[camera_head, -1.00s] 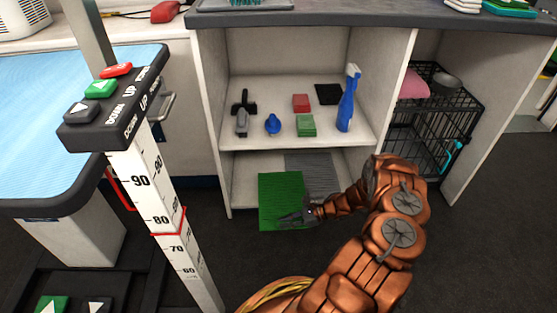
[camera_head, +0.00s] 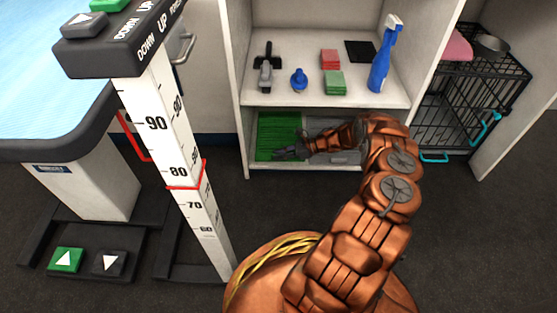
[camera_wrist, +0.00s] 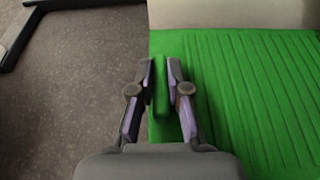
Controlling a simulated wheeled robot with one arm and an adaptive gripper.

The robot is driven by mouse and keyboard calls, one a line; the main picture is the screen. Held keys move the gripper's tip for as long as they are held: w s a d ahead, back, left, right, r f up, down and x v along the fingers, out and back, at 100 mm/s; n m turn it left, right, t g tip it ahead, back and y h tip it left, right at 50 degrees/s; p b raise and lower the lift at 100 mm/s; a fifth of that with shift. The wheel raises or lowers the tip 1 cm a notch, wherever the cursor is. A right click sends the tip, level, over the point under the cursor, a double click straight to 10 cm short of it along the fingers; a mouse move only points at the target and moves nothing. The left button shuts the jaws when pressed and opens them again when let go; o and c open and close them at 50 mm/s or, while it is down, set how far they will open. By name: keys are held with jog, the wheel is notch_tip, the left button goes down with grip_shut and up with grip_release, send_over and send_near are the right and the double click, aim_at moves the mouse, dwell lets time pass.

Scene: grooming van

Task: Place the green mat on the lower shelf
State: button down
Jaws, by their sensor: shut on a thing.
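The green mat (camera_head: 277,128) is in the lower shelf opening of the white cabinet, on its left side. In the wrist view the ribbed mat (camera_wrist: 255,85) fills the right half. My gripper (camera_head: 300,150) is at the mat's front part. In the wrist view my gripper (camera_wrist: 161,85) is shut on the mat's edge, with a strip of green between the fingers. The lower shelf (camera_head: 262,163) shows as a pale front edge below the mat. My arm hides part of the shelf, and I cannot tell whether the mat rests fully on it.
A grey mat (camera_head: 345,158) lies on the lower shelf to the right. The upper shelf (camera_head: 310,99) holds a blue spray bottle (camera_head: 380,65), brushes and sponges. A wire crate (camera_head: 470,100) stands right. A grooming table post (camera_head: 165,130) stands left.

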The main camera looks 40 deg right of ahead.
jog(key=shift+w+f+b, duration=0.2)
jog(key=shift+w+b, duration=0.15)
jog(key=shift+w, duration=0.7)
notch_tip(320, 180, down, 4)
jog(key=shift+d+r+b, duration=0.15)
jog(key=shift+r+b, duration=0.1)
jog(key=shift+b, duration=0.9)
jog(key=shift+r, duration=0.1)
jog(key=shift+s, duration=0.1)
jog(key=c, duration=1.1)
grip_release()
jog(key=shift+c, duration=0.2)
jog(key=p+v, duration=0.4)
jog(key=v, duration=0.8)
